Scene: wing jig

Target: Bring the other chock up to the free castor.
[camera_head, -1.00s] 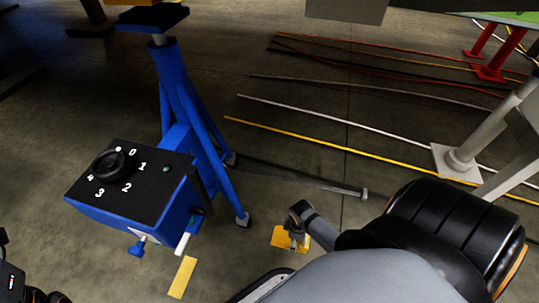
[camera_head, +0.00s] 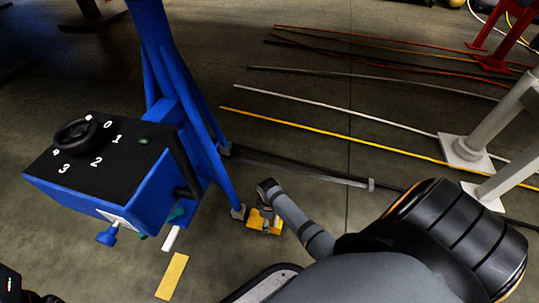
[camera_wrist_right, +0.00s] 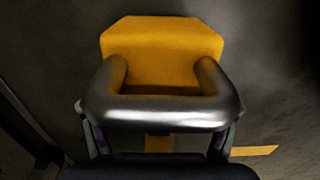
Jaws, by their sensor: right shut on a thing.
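The yellow chock (camera_head: 259,225) is low at the floor, just right of the near castor (camera_head: 238,212) of the blue stand. In the head view their edges almost meet; I cannot tell whether they touch. My right gripper (camera_head: 267,212) is shut on the chock's grey handle. In the right wrist view the wedge-like yellow chock (camera_wrist_right: 160,45) fills the top middle, and its rounded metal handle (camera_wrist_right: 165,108) lies across my gripper (camera_wrist_right: 158,135). The castor is not visible there. Of my left gripper (camera_head: 20,288), only a dark part shows at the lower left corner; its fingers are unclear.
The blue stand (camera_head: 185,100) carries a box (camera_head: 100,165) with a numbered dial and knobs. Another castor (camera_head: 224,149) stands behind, near a dark bar (camera_head: 300,170). A yellow strip (camera_head: 172,277) lies on the floor. Long rods and cables (camera_head: 340,128) cross the floor beyond.

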